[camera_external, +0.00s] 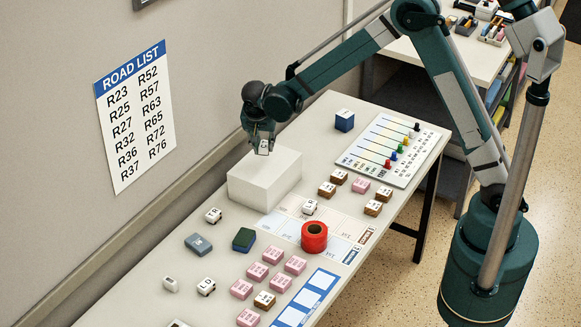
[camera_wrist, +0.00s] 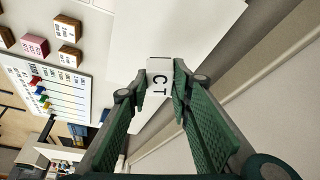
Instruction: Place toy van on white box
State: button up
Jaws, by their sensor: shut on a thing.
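The white box (camera_external: 250,192) stands on the table near the wall. Its pale top fills the upper middle of the wrist view (camera_wrist: 205,28). In the external view the van (camera_external: 264,148) shows small between the fingertips. It seems a little above the box, though the exact gap is hard to tell.
A blue block (camera_external: 344,121) and a board with coloured pegs (camera_external: 385,150) are behind. The wall is close by.

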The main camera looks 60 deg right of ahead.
aim_at(264, 154)
jog(key=shift+f, duration=0.4)
jog(key=shift+f, duration=0.1)
jog(key=shift+f, duration=1.75)
jog(key=shift+f, duration=0.2)
jog(key=o, duration=0.9)
jog(key=shift+c, duration=0.2)
jog(key=shift+r, duration=0.2)
jog(key=v, duration=1.2)
jog(key=shift+s, duration=0.1)
